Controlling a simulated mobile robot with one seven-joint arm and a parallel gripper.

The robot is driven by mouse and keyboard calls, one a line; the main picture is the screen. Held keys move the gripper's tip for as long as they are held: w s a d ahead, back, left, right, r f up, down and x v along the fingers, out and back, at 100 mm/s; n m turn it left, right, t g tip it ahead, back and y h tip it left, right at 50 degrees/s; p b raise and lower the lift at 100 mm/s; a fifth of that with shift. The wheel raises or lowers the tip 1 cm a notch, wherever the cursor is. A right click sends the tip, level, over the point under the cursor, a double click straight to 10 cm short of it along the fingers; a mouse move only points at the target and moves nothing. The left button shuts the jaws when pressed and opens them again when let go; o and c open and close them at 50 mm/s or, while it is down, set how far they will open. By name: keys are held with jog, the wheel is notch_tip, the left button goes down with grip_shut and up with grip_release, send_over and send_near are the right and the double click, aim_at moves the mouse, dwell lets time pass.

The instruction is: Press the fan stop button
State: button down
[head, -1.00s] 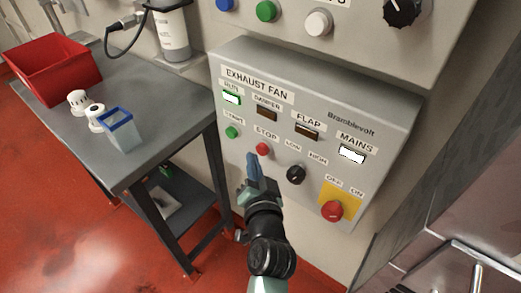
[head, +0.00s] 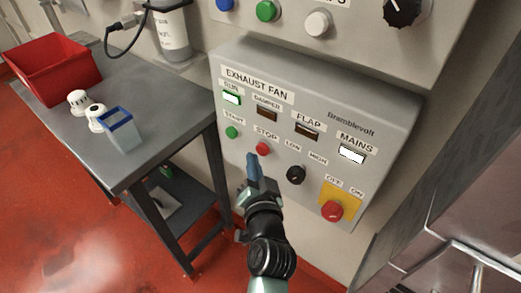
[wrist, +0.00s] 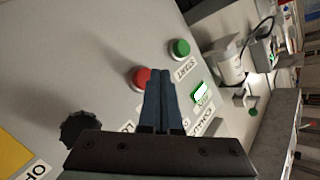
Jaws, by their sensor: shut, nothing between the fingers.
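The exhaust fan panel (head: 330,112) is a grey box on the wall. Its red stop button (head: 263,149) sits under the STOP label, right of the green start button (head: 232,132). The RUN lamp (head: 231,99) is lit green-white. My gripper (head: 253,158) is shut and empty, with its blue fingertips just below and left of the stop button. In the wrist view the red stop button (wrist: 140,76) shows just left of the closed fingertips (wrist: 159,74), which partly cover it. I cannot tell whether they touch it.
A black LOW/HIGH knob (head: 296,174) and a red OFF/ON switch on a yellow plate (head: 332,210) are to the right. The MAINS lamp (head: 352,154) is lit white. A grey table (head: 165,130) with a red bin (head: 52,68) stands at left.

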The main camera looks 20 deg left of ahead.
jog(key=shift+w, duration=0.1)
jog(key=shift+w+d+b, duration=0.15)
jog(key=shift+w+b, duration=0.15)
jog(key=shift+b, duration=0.05)
jog(key=shift+w+d+b, duration=0.25)
jog(key=shift+w+b, duration=0.3)
jog(key=shift+w, duration=0.1)
dwell(1.0)
jog(key=shift+r, duration=0.1)
jog(key=shift+s+a+p, duration=0.2)
jog(key=shift+s+p, duration=0.15)
jog(key=shift+s, duration=0.2)
jog(key=shift+s+a+p, duration=0.15)
jog(key=shift+s+p, duration=0.2)
jog(key=shift+s, duration=0.15)
jog(key=shift+s+a+p, duration=0.3)
jog(key=shift+s+p, duration=0.3)
jog(key=shift+s, duration=0.2)
jog(key=shift+s+a+p, duration=0.3)
jog(key=shift+s+p, duration=0.35)
jog(key=shift+s, duration=0.1)
jog(key=shift+s+a+p, duration=0.3)
jog(key=shift+s+p, duration=0.3)
jog(key=shift+s, duration=0.2)
